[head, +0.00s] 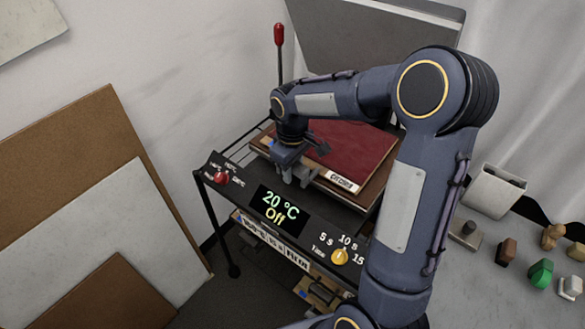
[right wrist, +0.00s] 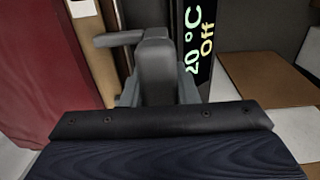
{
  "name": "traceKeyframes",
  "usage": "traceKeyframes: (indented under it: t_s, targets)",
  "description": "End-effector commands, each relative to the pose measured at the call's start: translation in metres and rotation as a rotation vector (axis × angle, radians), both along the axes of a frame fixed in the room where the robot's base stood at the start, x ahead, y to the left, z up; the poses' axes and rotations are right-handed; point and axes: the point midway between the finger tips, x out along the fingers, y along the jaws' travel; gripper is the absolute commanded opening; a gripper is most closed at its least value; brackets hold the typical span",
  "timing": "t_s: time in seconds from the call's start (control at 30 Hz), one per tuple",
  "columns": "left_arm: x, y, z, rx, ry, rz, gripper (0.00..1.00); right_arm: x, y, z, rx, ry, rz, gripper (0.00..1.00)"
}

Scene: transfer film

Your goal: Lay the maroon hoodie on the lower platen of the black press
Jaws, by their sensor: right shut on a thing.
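The maroon hoodie (head: 345,150) lies flat, as a folded slab, on a brown board (head: 372,188) on top of the black press (head: 232,190). A white lettered label (head: 342,182) shows at its front edge. My arm covers part of it. Maroon cloth (right wrist: 35,70) also fills the left of the right wrist view. My right gripper (head: 297,174) is at the front left of the board, its fingers shut on a dark grey handle-like part (right wrist: 155,65) beside the cloth. What that part joins is hidden. My left gripper is not in view.
The press front has a display (head: 278,208) reading 20 °C and Off, a red knob (head: 221,178) and a yellow knob (head: 340,256). A red-topped lever (head: 279,35) rises behind. Boards (head: 75,215) lean at left. Small blocks stand on a grey table (head: 490,270) at right.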

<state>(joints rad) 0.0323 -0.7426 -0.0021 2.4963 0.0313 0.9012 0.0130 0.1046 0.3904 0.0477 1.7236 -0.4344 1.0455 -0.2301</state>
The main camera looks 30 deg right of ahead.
Motion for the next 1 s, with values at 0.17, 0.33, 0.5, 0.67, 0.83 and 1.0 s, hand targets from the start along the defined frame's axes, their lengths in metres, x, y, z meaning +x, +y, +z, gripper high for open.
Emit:
traceKeyframes:
  t_s: [0.17,0.33,0.5,0.67,0.83,1.0]
  targets:
    - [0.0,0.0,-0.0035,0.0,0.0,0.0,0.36,0.0003,-0.0001,-0.0041,-0.001,-0.001,0.0,0.0]
    - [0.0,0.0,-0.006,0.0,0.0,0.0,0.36,0.0004,-0.0001,-0.0075,-0.001,-0.001,0.0,0.0]
    - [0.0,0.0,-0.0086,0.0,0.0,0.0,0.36,0.0004,-0.0001,-0.0109,-0.001,-0.001,0.0,0.0]
    - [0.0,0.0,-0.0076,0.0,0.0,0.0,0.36,0.0003,-0.0002,-0.0099,-0.001,-0.001,0.0,0.47]
    - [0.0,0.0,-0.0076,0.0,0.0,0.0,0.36,0.0001,0.0,-0.0101,0.0,0.0,0.0,0.53]
    - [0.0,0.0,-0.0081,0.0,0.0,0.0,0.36,-0.0001,0.0001,-0.009,0.001,0.001,0.0,0.53]
